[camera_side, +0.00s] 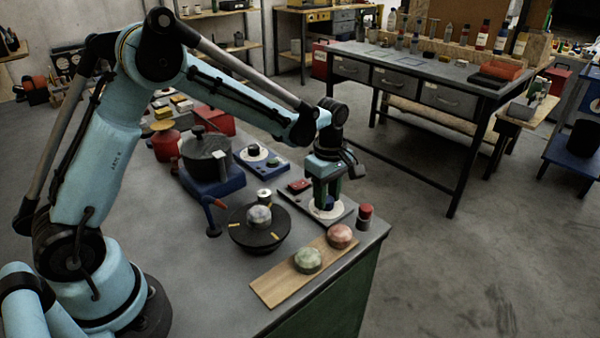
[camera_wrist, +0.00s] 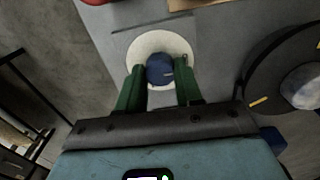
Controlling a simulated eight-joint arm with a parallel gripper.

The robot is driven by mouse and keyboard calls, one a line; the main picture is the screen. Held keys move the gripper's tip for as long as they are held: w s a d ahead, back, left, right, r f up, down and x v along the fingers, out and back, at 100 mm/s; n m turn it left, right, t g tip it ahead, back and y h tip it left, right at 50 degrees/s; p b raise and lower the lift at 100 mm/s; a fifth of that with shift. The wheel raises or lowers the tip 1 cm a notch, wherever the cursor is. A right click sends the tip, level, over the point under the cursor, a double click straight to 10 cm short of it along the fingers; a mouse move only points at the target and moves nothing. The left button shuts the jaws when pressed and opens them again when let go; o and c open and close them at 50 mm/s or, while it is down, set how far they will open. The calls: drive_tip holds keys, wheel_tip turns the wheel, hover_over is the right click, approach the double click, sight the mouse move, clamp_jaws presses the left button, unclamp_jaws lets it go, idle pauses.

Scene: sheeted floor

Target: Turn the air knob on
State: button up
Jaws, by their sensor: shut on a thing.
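The air knob (camera_wrist: 160,69) is a small blue round knob on a white disc (camera_wrist: 143,46), seen from above in the wrist view. The disc sits on a grey plate (camera_side: 345,208) near the bench's right edge in the side view. My gripper (camera_wrist: 159,75) has green fingers, one on each side of the knob, and is shut on it. In the side view my gripper (camera_side: 326,203) points straight down over the white disc, and its fingers largely hide the knob. A small pale mark shows on the knob's right side in the wrist view.
A black turntable (camera_side: 258,239) with a grey lump stands left of the plate. A wooden board (camera_side: 280,286) with a green and a red lump lies in front. A red-topped cylinder (camera_side: 365,215) stands close at right. A second blue panel (camera_side: 268,165) sits behind.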

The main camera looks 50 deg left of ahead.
drive_tip(key=m, duration=1.7)
drive_tip(key=shift+m, duration=0.4)
drive_tip(key=m, duration=0.5)
drive_tip(key=shift+m, duration=0.4)
drive_tip(key=o, duration=1)
drive_tip(key=shift+o, duration=0.2)
